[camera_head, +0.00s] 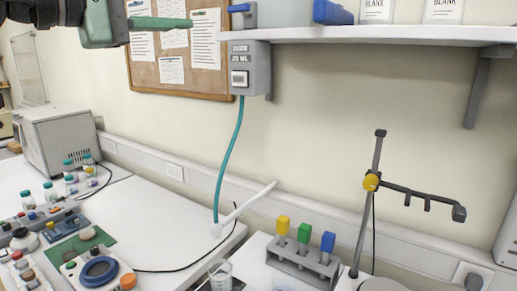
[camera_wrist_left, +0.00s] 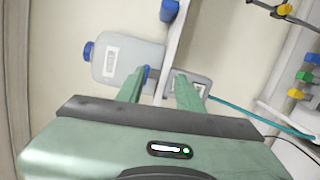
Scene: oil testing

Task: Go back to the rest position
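My left gripper (camera_head: 188,23) is at the top left of the head view, raised in front of the cork board and pointing right toward the shelf. In the left wrist view its two green fingers (camera_wrist_left: 163,78) stand apart with a gap between them, and I see nothing held. A pale grey container with a blue cap (camera_wrist_left: 125,62) is beyond the fingers; it also shows on the shelf in the head view (camera_head: 285,13). The gripper appears apart from it. My right gripper is in neither view.
The wall shelf (camera_head: 370,34) holds labelled white bottles (camera_head: 442,10). A grey box with a teal hose (camera_head: 228,150) hangs below it. A rack (camera_head: 300,262), a stand with a yellow knob (camera_head: 371,182) and a beaker (camera_head: 221,276) are on the bench. Instruments crowd the lower left.

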